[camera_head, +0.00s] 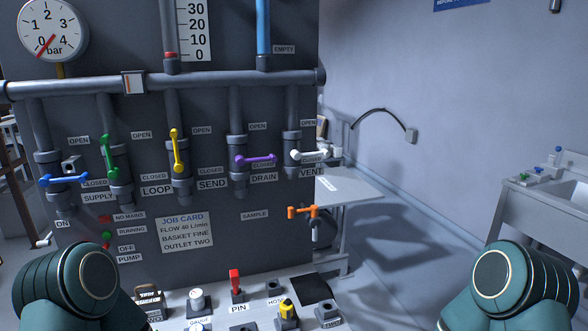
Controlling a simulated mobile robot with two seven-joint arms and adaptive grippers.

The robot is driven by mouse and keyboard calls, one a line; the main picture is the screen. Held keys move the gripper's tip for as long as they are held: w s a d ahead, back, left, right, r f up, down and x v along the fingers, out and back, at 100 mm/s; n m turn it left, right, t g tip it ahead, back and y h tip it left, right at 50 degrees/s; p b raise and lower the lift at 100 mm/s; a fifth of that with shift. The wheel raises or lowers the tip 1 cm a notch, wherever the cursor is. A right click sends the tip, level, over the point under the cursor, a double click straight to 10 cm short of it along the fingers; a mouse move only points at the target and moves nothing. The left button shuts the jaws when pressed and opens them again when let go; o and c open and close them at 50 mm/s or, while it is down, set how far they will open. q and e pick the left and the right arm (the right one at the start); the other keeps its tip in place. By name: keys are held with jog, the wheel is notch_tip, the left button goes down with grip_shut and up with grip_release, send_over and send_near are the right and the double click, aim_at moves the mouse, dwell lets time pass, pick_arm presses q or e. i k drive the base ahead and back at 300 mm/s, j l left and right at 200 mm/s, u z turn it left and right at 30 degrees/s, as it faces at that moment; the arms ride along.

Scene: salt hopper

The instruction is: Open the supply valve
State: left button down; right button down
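The supply valve has a blue lever (65,179) on the left side of the dark panel. The lever lies level, its right end pointing to the CLOSED label, above the SUPPLY label (98,198). A small grey block (70,163) sits just above the lever; I cannot tell what it is. My two teal arms show at the bottom left and bottom right corners, both well below the lever and apart from it. Neither gripper is in view.
Green (108,156) and yellow (177,152) levers stand upright; purple (257,160) and white (310,154) lie level. An orange lever (303,212) is lower right. A shelf below holds a red PIN piece (236,281) and other parts. A sink (546,205) stands right.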

aim_at(47, 179)
jog(key=u, duration=1.3)
